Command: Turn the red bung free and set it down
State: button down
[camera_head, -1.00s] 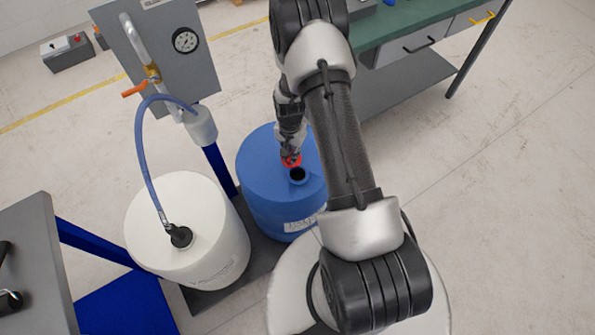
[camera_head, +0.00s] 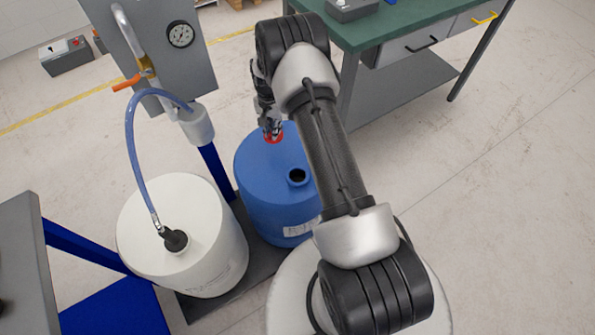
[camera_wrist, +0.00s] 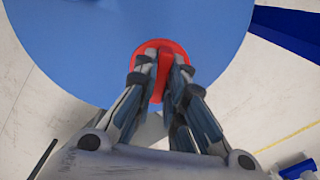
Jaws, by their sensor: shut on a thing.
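The red bung (camera_head: 272,138) is held in my gripper (camera_head: 271,128), above the far left part of the blue drum's top. In the wrist view, the two fingers of my gripper (camera_wrist: 165,62) are shut on the raised bar of the red bung (camera_wrist: 177,50). The blue drum (camera_head: 262,190) stands upright with its dark round opening (camera_head: 297,177) uncovered. The bung is apart from this opening. Whether the bung's underside touches the drum top is hard to tell.
A white drum (camera_head: 205,215) with a black fitting (camera_head: 174,240) and a blue hose (camera_head: 130,150) stands left of the blue drum. A grey panel with a gauge (camera_head: 180,34) rises behind. A green-topped bench (camera_head: 420,18) is at the back right.

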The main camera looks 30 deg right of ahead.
jog(key=shift+f, duration=1.5)
jog(key=shift+f, duration=0.6)
jog(key=c, duration=1.6)
grip_release()
jog(key=shift+r+p, duration=2.6)
jog(key=shift+r, duration=1.95)
jog(key=shift+s+d+r+p, duration=0.1)
jog(key=shift+s+r+p, duration=0.65)
jog(key=shift+s, duration=1.25)
jog(key=shift+s+d+r+p, duration=0.1)
jog(key=shift+s+r+p, duration=0.1)
jog(key=shift+s+p, duration=1.45)
jog(key=shift+s+r+p, duration=0.5)
jog(key=shift+s+p, duration=0.1)
jog(key=shift+s, duration=1.75)
